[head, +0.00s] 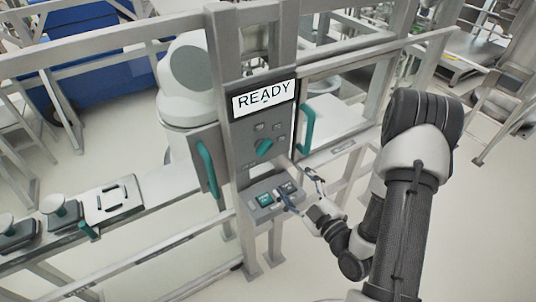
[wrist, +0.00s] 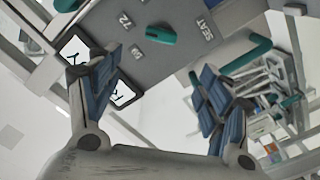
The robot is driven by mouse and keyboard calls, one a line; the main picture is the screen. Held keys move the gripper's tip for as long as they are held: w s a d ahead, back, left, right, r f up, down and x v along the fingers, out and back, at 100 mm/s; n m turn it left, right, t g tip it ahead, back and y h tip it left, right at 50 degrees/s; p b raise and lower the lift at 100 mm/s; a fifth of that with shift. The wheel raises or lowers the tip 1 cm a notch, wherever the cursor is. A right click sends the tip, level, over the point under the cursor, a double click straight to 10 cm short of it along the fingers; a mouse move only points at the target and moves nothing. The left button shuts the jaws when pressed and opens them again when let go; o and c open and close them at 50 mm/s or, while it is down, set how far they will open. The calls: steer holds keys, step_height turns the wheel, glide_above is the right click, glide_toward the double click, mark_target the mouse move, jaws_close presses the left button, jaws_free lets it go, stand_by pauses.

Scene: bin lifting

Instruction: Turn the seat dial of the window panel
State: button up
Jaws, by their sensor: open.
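The window panel (head: 240,150) is a grey upright panel with a bright READY display (head: 264,98) at its top. A teal dial (head: 264,148) sits below the display in the head view. In the wrist view, a teal dial (wrist: 155,36) shows beside a SEAT label (wrist: 205,28), with small marked tags next to it. My gripper (head: 297,182) is in front of the panel's lower right in the head view. In the wrist view my gripper (wrist: 162,72) is open and empty, its blue-padded fingers spread below the dial. The fingers appear apart from the dial.
A lower box with a teal button (head: 264,201) juts out under the dial. Teal handles stand left (head: 207,169) and right (head: 307,128) of the panel. A rail with fixtures (head: 60,210) runs to the left. A white machine (head: 187,80) stands behind the frame.

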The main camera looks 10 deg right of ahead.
mark_target(265, 149)
steer(key=b+x, duration=0.2)
steer(key=x, duration=1.2)
steer(key=shift+w+b, duration=0.15)
steer(key=shift+b, duration=0.25)
steer(key=shift+f, duration=0.1)
steer(key=c, duration=1)
